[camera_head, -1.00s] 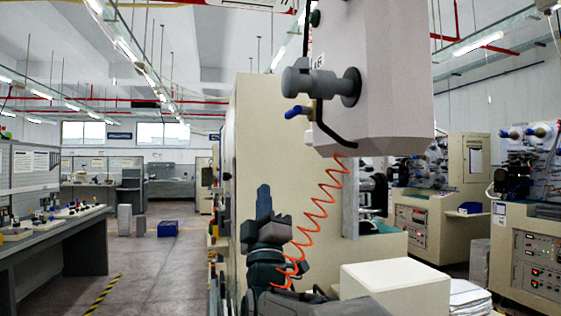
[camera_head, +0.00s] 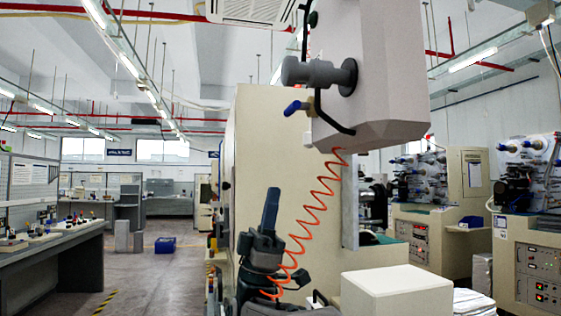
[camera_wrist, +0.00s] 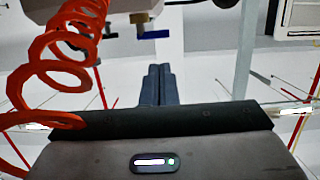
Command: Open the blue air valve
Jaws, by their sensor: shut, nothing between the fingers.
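The blue air valve lever (camera_head: 293,107) sticks out to the left from a brass fitting on a dark hose, below a grey cylinder on the hanging grey housing (camera_head: 380,85). In the wrist view the blue lever (camera_wrist: 155,34) shows ahead of my fingers, near the top of the picture. My gripper (camera_head: 272,192) is below and slightly left of the lever, its fingers shut and pointing up. In the wrist view my gripper (camera_wrist: 158,68) shows its fingers together, with nothing between them. A gap separates the fingertips from the lever.
An orange coiled hose (camera_head: 318,205) hangs from the housing beside my gripper and also fills the left of the wrist view (camera_wrist: 50,75). A cream machine (camera_head: 285,140) stands behind, and a pale box (camera_head: 395,290) stands at lower right. The aisle at left is open.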

